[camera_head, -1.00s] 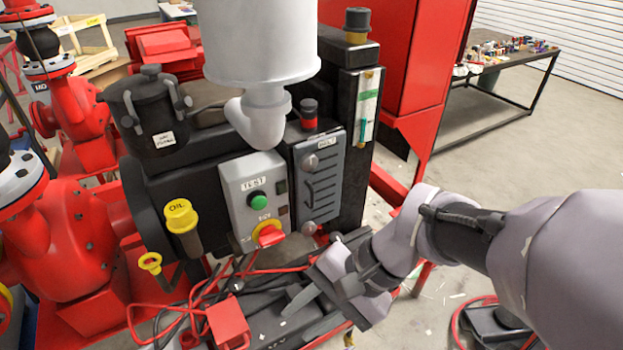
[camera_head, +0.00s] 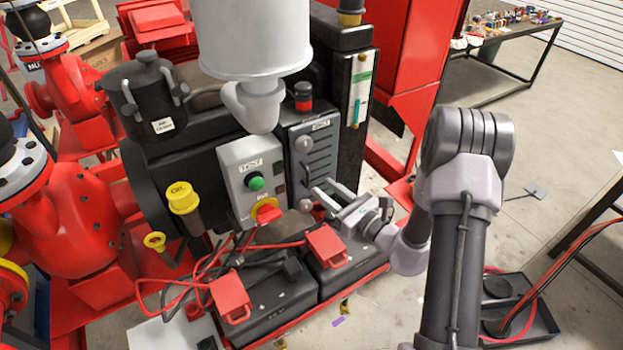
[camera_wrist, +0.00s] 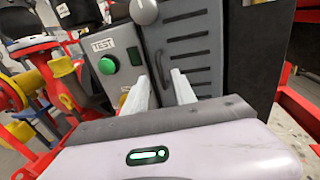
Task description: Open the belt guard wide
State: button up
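The belt guard (camera_head: 318,155) is a grey slotted panel with a label at its top, on the front of the black machine. It looks shut, flush with the machine. It has a round knob (camera_head: 303,144) near its top and another (camera_head: 305,205) at its foot. My gripper (camera_head: 323,186) is in front of its lower part, fingers apart. In the wrist view the guard (camera_wrist: 196,45) fills the middle, and the dark curved handle (camera_wrist: 159,62) shows just beyond the two pale fingers (camera_wrist: 161,76). I cannot tell whether the fingers touch it.
Left of the guard is a grey TEST box (camera_head: 248,178) with a green button and a red-and-yellow switch (camera_head: 267,211). A white cylinder (camera_head: 250,40) hangs above. Batteries with red cables (camera_head: 265,290) lie below. A tool table (camera_head: 505,45) stands back right.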

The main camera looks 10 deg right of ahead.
aim_at(312, 179)
jog(key=x, duration=0.6)
grip_shut()
dwell(1.2)
